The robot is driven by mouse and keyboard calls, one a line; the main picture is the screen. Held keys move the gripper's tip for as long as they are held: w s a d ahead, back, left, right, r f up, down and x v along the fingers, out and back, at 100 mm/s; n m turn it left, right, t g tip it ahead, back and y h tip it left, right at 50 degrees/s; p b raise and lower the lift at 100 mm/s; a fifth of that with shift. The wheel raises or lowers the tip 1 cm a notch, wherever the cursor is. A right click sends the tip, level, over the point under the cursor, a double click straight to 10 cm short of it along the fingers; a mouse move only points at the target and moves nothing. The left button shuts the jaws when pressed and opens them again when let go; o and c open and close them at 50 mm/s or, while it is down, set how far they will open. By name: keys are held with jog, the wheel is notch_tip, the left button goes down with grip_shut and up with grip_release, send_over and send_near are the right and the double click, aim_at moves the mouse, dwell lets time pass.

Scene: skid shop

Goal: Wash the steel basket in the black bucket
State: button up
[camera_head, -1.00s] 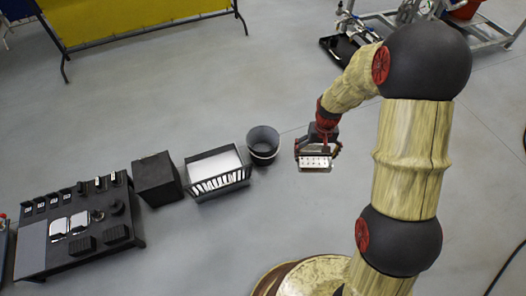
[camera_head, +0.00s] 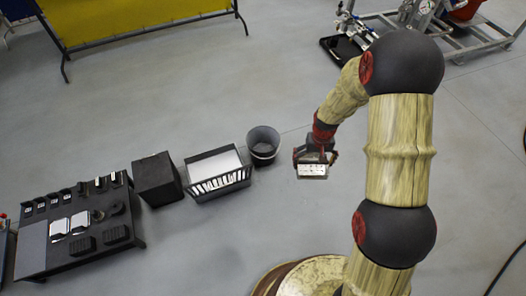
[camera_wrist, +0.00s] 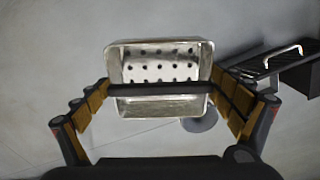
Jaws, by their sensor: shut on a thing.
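The steel basket (camera_head: 312,171) is a small silver box with rows of holes. My gripper (camera_head: 315,155) is shut on it and holds it right of the black bucket (camera_head: 263,152), apart from it. In the wrist view the basket (camera_wrist: 160,68) shows its perforated face, with a dark bar across it between the fingers of my gripper (camera_wrist: 160,88). The black bucket stands upright on the floor with its open top visible. Its inside looks dark grey, and I cannot tell what it holds.
A black bin with a white top face and slatted front (camera_head: 218,182) stands left of the bucket. Further left are a black box (camera_head: 157,180) and a low black table (camera_head: 37,251) with several small items. The floor around the bucket and to its right is clear.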

notch_tip(320, 180, down, 35)
dwell(3.5)
jog(key=shift+r, duration=0.2)
dwell(1.8)
jog(key=shift+r+p, duration=1.1)
jog(key=shift+r, duration=0.85)
